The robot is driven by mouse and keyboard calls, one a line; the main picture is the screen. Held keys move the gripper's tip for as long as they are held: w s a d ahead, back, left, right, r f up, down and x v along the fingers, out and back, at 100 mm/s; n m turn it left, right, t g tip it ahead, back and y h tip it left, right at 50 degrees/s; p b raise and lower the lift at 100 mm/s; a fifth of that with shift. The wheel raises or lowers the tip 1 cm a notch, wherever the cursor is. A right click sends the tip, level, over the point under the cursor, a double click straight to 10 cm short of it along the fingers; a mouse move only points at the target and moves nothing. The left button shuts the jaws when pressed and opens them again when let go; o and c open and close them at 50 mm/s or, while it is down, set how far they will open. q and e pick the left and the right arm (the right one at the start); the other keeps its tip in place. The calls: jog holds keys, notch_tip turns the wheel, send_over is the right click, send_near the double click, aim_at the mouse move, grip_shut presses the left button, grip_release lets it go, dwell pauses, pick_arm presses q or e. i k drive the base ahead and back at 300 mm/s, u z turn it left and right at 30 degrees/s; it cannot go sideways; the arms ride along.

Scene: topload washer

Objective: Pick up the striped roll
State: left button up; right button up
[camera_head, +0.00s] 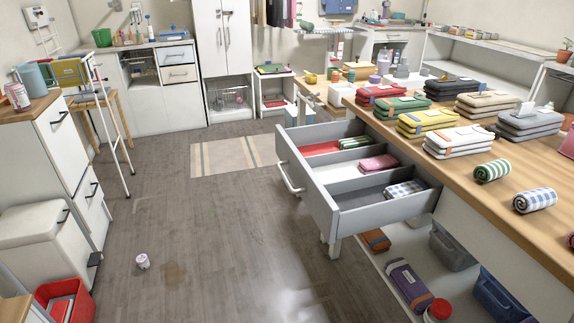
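A green-and-white striped roll (492,170) lies on the wooden tabletop (490,205) at the right, near the table's front edge. A blue-and-white checked roll (535,200) lies to its right and nearer to me, apart from it. Neither of my grippers shows in the head view, and nothing is seen touching the striped roll.
Several folded cloth stacks, including a white one (459,141), stand behind the roll.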

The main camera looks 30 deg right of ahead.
aim_at(491, 170)
jog(key=z, duration=2.15)
